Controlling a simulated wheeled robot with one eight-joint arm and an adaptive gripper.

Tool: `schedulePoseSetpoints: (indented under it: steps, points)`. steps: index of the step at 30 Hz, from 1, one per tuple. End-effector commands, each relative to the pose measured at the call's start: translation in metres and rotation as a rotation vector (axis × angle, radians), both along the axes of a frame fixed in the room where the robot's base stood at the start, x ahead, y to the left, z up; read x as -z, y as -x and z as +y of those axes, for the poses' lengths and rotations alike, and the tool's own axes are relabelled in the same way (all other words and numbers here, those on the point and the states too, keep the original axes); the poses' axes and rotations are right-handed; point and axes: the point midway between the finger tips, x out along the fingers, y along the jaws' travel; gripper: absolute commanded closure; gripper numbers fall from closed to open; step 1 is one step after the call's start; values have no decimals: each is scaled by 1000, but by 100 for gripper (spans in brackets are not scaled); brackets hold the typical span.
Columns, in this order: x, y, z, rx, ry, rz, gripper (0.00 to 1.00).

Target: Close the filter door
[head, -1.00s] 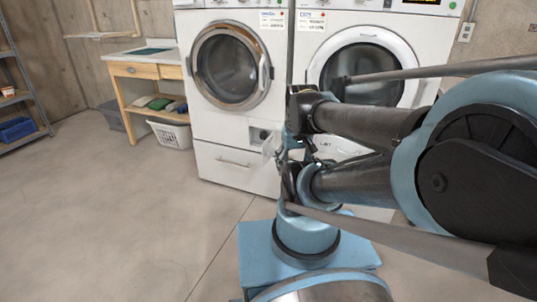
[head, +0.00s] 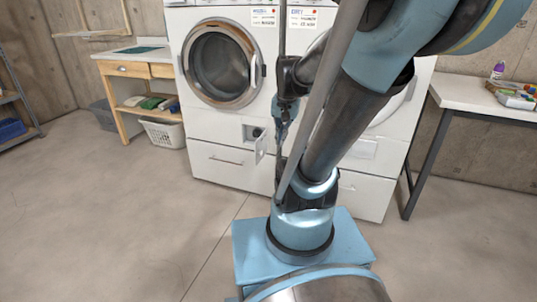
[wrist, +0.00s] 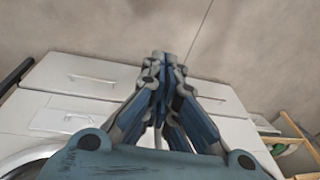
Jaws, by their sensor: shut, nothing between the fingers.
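The filter door (head: 261,146) is a small white flap low on the front of the left machine. It stands open, swung out from the dark filter recess (head: 254,132), at the recess's right side. My gripper (head: 280,148) is just right of the door in the head view, pointing down, with its fingers shut and empty. I cannot tell whether it touches the door. In the wrist view my gripper (wrist: 160,60) is shut in front of the machines' lower fronts, and the filter door cannot be made out there.
The left machine (head: 205,125) has a closed round door and a drawer (head: 222,160) below. My arm partly covers the right machine (head: 370,185). A wooden table (head: 132,70) and laundry basket (head: 163,133) stand left, a white table (head: 480,100) right.

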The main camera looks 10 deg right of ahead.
Motion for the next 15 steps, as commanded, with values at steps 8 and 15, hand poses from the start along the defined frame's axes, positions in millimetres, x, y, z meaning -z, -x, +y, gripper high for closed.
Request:
schedulePoseSetpoints:
  steps: [8,15]
  points:
    - [-5,-59,-5,232,-61,23,100]
    - [1,-109,-12,435,-113,46,100]
